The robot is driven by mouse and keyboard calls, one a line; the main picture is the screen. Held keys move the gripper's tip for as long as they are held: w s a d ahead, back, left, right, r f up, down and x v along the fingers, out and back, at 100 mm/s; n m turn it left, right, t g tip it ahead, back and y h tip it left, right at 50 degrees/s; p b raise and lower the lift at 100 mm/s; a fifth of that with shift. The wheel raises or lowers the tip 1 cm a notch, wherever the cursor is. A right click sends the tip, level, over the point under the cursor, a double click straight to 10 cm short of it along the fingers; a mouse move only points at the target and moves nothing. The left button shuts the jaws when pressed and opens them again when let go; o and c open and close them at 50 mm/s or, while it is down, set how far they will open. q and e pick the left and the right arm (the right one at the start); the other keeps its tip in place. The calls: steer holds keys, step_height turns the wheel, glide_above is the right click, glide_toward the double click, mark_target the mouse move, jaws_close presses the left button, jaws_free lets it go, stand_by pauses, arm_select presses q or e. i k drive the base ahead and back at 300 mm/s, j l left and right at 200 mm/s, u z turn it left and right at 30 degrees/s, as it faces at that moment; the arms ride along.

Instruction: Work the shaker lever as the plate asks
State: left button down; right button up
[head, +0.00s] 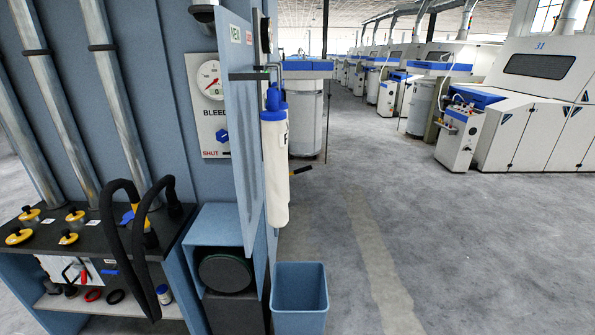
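A black lever-like handle with a yellow band (301,170) sticks out to the right from behind the white cylinder; I cannot tell for sure that it is the shaker lever. Its inner end is hidden. A white plate (216,135) on the blue cabinet wall reads "BLEED" and, in red, "SHUT". It carries a blue knob (222,136) and, above, a round dial (209,80). A blue door (243,130) stands open, seen nearly edge-on, and covers the plate's right part. Neither of my grippers is in view.
A white cylinder with a blue cap (274,160) hangs beside the door. A blue bin (299,300) stands on the floor below. A bench (90,235) with yellow-capped fittings and black hoses (145,230) is at left. Open grey floor (450,255) lies right, machines behind.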

mark_target(310, 167)
steer(key=i+l, duration=0.25)
steer(key=l, duration=0.15)
steer(key=i+l+u, duration=0.1)
steer(key=i+l, duration=0.15)
steer(key=l, duration=0.15)
steer(key=i+l, duration=0.25)
steer(key=l, duration=0.2)
steer(key=i+l, duration=0.25)
steer(key=l, duration=0.15)
steer(key=i+u, duration=0.05)
